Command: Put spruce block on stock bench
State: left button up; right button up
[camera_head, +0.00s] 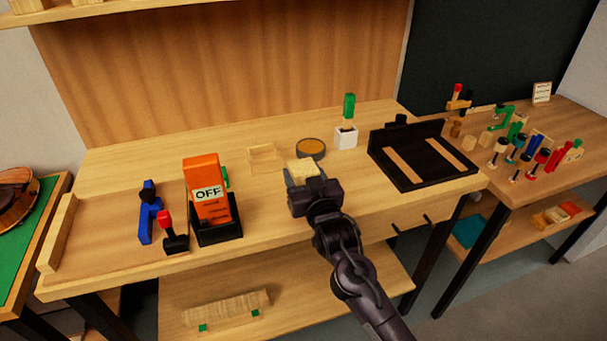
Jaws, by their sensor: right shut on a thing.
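My right gripper (303,178) reaches over the front edge of the middle wooden bench (120,180). It is shut on a pale wood block that looks like the spruce block (303,166). The block's lower part is hidden by the jaws, and I cannot tell whether it touches the bench top. Which bench is the stock bench is not marked; another wooden bench (558,118) stands at the right. My left gripper is not in view.
An orange OFF-marked device (207,188) stands left, a black tray (420,160) right. Clamps crowd the right bench.

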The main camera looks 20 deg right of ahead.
jog(key=shift+f, duration=0.15)
jog(key=o, duration=1.1)
jog(key=shift+c, duration=0.2)
jog(key=shift+r, duration=0.25)
jog(key=shift+s+f, duration=0.15)
jog(key=shift+s, duration=0.2)
jog(key=s+b, duration=0.1)
jog(key=s, duration=1)
jog(key=shift+s+d, duration=0.15)
jog(key=shift+d, duration=0.05)
